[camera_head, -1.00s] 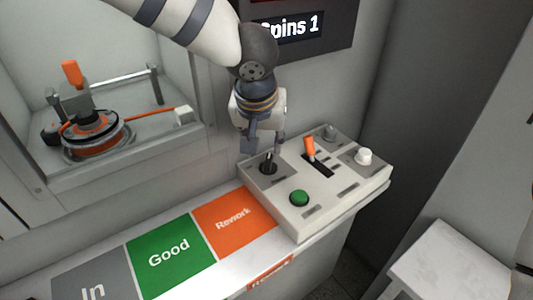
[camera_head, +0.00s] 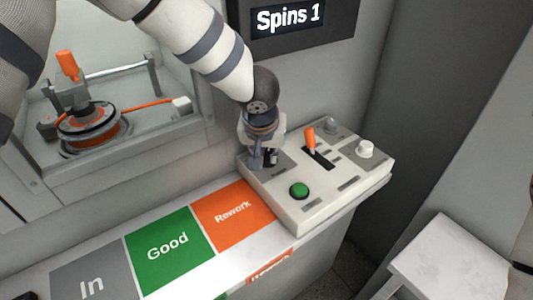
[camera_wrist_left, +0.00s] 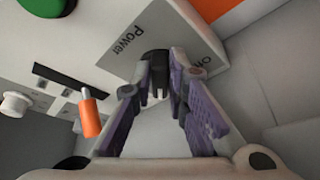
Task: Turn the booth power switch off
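The black booth power switch (camera_wrist_left: 156,64) stands on the control panel (camera_head: 322,205). My left gripper (camera_head: 266,162) is down at the panel's back left corner, over this switch. In the left wrist view its fingers (camera_wrist_left: 161,88) are apart, one on each side of the switch. I cannot tell whether they touch it. In the head view the fingers mostly hide the switch. My right gripper is not in view.
The panel also carries an orange lever (camera_head: 310,139), a green button (camera_head: 299,190) and a white knob (camera_head: 365,148). The orange Rework mat (camera_head: 234,214) lies left of the panel. A motor fixture (camera_head: 88,125) sits in the booth.

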